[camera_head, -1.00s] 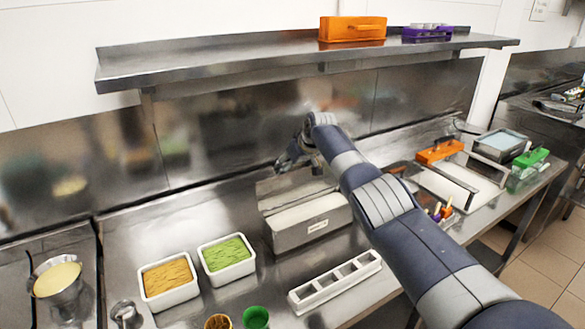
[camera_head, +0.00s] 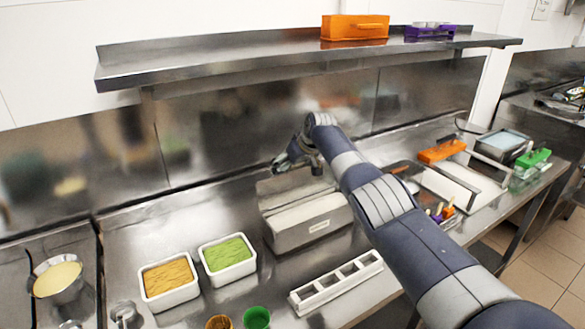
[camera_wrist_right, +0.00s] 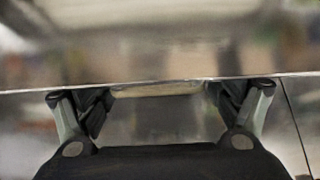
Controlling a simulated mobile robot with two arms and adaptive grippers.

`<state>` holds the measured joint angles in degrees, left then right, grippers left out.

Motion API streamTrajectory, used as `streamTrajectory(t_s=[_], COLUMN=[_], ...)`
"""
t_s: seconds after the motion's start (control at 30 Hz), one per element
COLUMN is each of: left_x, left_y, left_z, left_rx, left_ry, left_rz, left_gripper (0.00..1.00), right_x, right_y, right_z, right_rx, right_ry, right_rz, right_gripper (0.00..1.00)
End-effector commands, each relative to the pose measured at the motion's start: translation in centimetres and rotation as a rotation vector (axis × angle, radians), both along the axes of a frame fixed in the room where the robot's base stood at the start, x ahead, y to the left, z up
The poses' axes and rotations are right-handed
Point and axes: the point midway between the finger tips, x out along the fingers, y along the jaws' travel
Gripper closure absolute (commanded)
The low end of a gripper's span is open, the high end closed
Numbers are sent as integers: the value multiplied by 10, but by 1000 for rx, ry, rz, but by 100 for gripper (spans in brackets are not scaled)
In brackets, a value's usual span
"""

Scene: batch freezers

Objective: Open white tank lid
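A pale grey-white box-like tank (camera_head: 300,236) with a small label on its front stands on the steel counter, in the middle of the head view. A pale panel (camera_head: 273,189) shows at its back; I cannot tell whether this is its lid. My right gripper (camera_head: 287,161) hangs above the back of the tank, pointing left and down, with the forearm passing to its right. In the right wrist view, the two fingers of my right gripper (camera_wrist_right: 158,106) are spread apart. A pale bar (camera_wrist_right: 157,89) lies along a metal edge between them, not visibly gripped. My left gripper is out of view.
Two white tubs, one orange-filled (camera_head: 169,297) and one green-filled, stand left of the tank. A white slotted holder (camera_head: 318,296) lies in front. A steel shelf (camera_head: 220,66) hangs above. An orange-handled item (camera_head: 441,151) is at right.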

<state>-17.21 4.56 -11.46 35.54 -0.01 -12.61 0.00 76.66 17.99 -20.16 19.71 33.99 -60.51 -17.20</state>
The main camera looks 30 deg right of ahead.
Motion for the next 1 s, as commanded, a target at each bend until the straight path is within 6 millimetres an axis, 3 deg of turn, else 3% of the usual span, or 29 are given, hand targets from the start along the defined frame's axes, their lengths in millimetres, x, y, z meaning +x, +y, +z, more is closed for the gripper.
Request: streamTrajectory(t_s=[0.53, 1.0], left_x=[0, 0], left_y=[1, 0], left_z=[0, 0], left_rx=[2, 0], left_ry=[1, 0], left_rz=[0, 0], left_gripper=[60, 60], right_x=[-4, -28], right_y=[-2, -4], right_z=[7, 40], right_rx=[1, -1], right_ry=[0, -1], right_rz=[0, -1], right_gripper=[13, 13])
